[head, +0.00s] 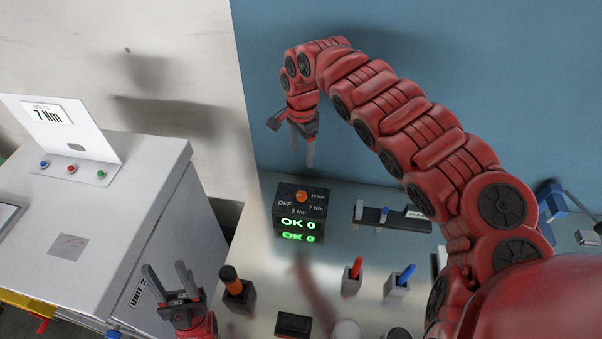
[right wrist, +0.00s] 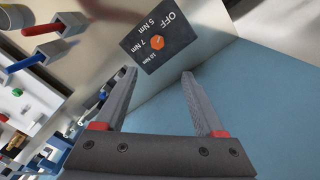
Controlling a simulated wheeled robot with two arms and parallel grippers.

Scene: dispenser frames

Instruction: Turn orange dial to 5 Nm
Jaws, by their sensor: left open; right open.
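The orange dial (head: 301,196) sits on a dark box (head: 285,197) marked OFF, 5 Nm, 7 Nm and 10 Nm. A green display (head: 298,223) below it reads OK 0. The dial also shows in the right wrist view (right wrist: 157,43); I cannot tell clearly which mark it points to. My right gripper (head: 302,150) is open and empty, fingers down, above and behind the box. In the right wrist view its open jaws (right wrist: 159,73) are apart from the dial, which appears beyond the fingertips. My left gripper (head: 168,272) is open and empty, left of the bench, fingers up.
An orange-and-black-handled tool (head: 231,280), a red one (head: 356,267) and a blue one (head: 405,275) stand in holders in front of the box. A black rack (head: 392,218) lies to its right.

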